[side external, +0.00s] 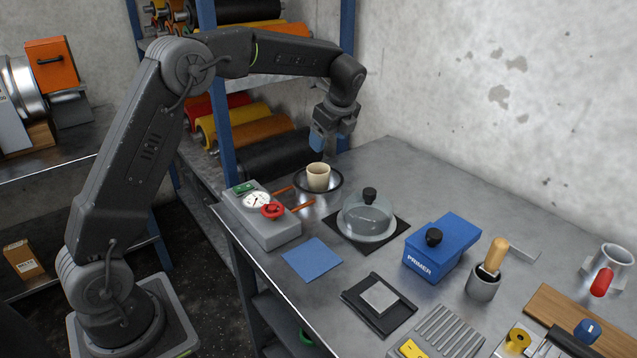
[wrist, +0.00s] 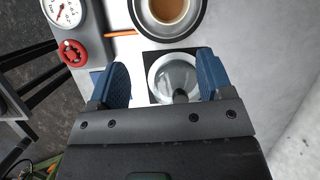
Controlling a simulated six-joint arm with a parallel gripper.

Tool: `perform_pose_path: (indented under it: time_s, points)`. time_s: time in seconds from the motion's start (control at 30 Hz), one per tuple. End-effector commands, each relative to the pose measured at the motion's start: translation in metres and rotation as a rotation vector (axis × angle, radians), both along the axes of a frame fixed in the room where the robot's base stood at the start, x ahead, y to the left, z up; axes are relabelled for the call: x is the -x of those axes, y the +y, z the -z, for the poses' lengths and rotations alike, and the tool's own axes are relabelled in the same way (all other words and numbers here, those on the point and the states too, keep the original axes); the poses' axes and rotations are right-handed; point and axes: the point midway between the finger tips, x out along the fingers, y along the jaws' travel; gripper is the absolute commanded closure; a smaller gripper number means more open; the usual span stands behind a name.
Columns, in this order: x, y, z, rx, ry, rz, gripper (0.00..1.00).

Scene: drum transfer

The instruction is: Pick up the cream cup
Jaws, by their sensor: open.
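The cream cup (side external: 318,178) stands upright on a round dark-rimmed dish (side external: 301,188) near the back left of the table. In the wrist view the cup (wrist: 171,8) is at the top edge, partly cut off, with a brown inside. It sits on the dish (wrist: 140,22) there too. My gripper (side external: 322,153) hangs above the cup, slightly to its rear right, in the side view. In the wrist view my gripper (wrist: 163,76) is open, its two blue fingers wide apart with nothing between them, and the cup lies beyond the fingertips.
A grey box with gauge and red knob (side external: 262,222) stands left of the dish. A glass-lidded dish (side external: 366,218) on a black square is in front. A blue primer box (side external: 441,246) is farther right.

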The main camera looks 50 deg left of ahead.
Motion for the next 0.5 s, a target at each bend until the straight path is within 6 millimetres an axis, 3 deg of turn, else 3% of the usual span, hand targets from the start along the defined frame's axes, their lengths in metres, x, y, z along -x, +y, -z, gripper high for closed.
perform_pose_path:
  time_s: [0.17, 0.5]
  points:
    - [-0.014, 0.013, 0.021, -0.024, 0.067, 0.081, 0.27]
    - [-0.015, 0.035, 0.072, -0.026, 0.077, 0.088, 0.27]
